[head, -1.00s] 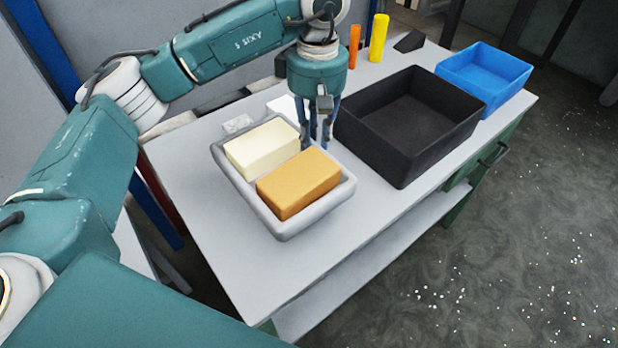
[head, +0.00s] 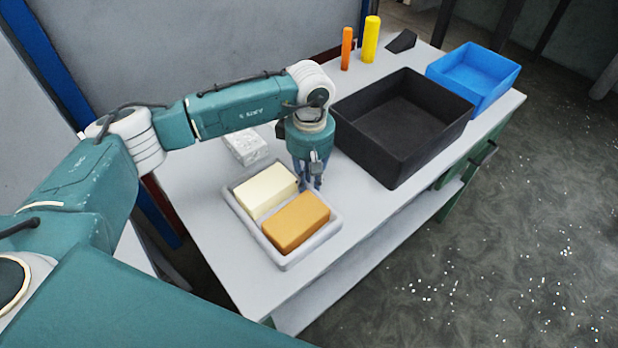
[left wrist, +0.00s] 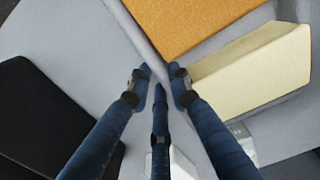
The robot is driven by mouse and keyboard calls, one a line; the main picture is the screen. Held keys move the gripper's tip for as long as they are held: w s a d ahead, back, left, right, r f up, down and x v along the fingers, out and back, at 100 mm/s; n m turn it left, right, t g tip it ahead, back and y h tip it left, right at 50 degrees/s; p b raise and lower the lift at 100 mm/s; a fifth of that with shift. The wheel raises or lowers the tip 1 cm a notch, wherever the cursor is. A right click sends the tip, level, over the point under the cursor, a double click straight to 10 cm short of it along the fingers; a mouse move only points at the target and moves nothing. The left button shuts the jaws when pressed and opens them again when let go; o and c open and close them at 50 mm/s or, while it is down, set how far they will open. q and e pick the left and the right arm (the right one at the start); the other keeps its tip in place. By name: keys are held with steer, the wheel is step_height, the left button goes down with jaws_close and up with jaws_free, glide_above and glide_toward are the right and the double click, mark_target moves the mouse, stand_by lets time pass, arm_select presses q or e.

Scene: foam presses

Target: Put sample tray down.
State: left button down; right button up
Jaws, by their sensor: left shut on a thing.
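The sample tray (head: 328,228) is a shallow light-grey tray at the near part of the table. It holds a cream foam block (head: 267,189) and an orange foam block (head: 297,222) side by side. My left gripper (head: 312,184) points down at the tray's far right rim and is shut on it. In the left wrist view the fingers (left wrist: 160,78) pinch the rim, with the orange block (left wrist: 190,20) and cream block (left wrist: 255,70) beyond. The tray looks level and at or very near the tabletop; I cannot tell whether it touches. My right gripper is not seen.
A large black bin (head: 403,125) stands right of the gripper, and a blue bin (head: 474,75) behind it. A whitish block (head: 246,146) lies behind the tray. Orange (head: 347,48) and yellow (head: 370,40) cylinders stand at the back. The table's near end (head: 255,290) is bare.

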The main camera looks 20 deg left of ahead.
arm_select(q)
steer(key=shift+f, duration=0.2)
steer(key=c, duration=1.6)
jaws_free()
steer(key=shift+r, duration=0.1)
